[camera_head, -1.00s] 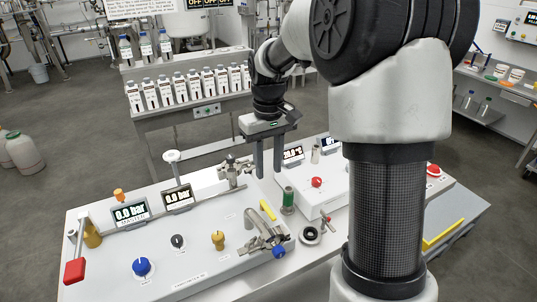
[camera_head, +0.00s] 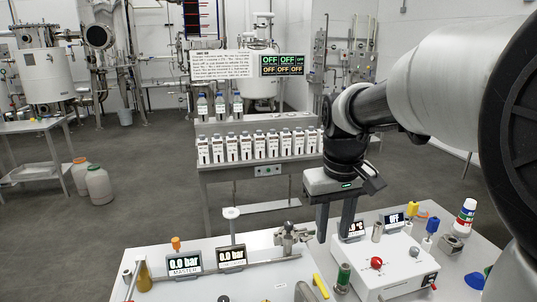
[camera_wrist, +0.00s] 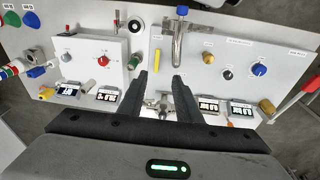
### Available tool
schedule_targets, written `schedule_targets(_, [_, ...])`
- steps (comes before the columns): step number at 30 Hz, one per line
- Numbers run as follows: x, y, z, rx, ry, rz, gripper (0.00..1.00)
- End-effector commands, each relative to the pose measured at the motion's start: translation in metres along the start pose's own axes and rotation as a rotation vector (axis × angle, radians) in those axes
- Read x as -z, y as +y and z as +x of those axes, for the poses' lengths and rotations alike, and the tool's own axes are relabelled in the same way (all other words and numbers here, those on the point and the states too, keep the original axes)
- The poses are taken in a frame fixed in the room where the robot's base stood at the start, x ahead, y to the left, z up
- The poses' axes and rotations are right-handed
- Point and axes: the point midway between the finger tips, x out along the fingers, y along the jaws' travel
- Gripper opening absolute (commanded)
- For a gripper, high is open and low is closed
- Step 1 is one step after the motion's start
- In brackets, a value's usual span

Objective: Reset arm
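My gripper (camera_head: 335,222) hangs from my arm over the right half of the white control table, fingers pointing down. In the wrist view my gripper (camera_wrist: 160,82) shows two dark fingers apart with nothing between them, so it is open and empty. Below and beyond the fingers are a metal valve fitting (camera_wrist: 176,45), a yellow handle (camera_wrist: 157,60) and small displays. In the head view the fingertips stand close to a metal valve (camera_head: 290,238) and a green cylinder (camera_head: 343,277); whether they touch cannot be told there.
The white table (camera_head: 140,262) carries two gauges reading 0.0 bar, with a master display (camera_head: 184,262). A rack of bottles (camera_head: 246,148) stands behind. Open floor (camera_head: 150,190) lies to the left; two canisters (camera_head: 98,184) stand there.

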Motion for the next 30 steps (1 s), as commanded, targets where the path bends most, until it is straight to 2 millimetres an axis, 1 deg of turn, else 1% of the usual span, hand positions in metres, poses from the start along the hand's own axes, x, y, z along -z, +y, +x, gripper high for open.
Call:
schedule_targets(1, [-0.015,-0.005,-0.013,-0.012,0.036,0.013,0.31])
schedule_targets(3, [-0.036,-0.01,-0.025,-0.022,0.079,0.033,0.31])
schedule_targets(6, [-0.066,-0.018,-0.037,-0.027,0.144,0.065,0.31])
schedule_targets(9, [-0.094,-0.026,-0.044,-0.023,0.209,0.097,0.31])
schedule_targets(12, [-0.119,-0.032,-0.045,-0.012,0.267,0.125,0.31])
schedule_targets(15, [-0.137,-0.037,-0.043,0.001,0.311,0.146,0.31])
schedule_targets(18, [-0.147,-0.041,-0.041,0.011,0.338,0.16,0.31])
schedule_targets(21, [-0.152,-0.042,-0.039,0.017,0.351,0.166,0.31])
schedule_targets(30, [-0.152,-0.042,-0.039,0.018,0.351,0.167,0.31])
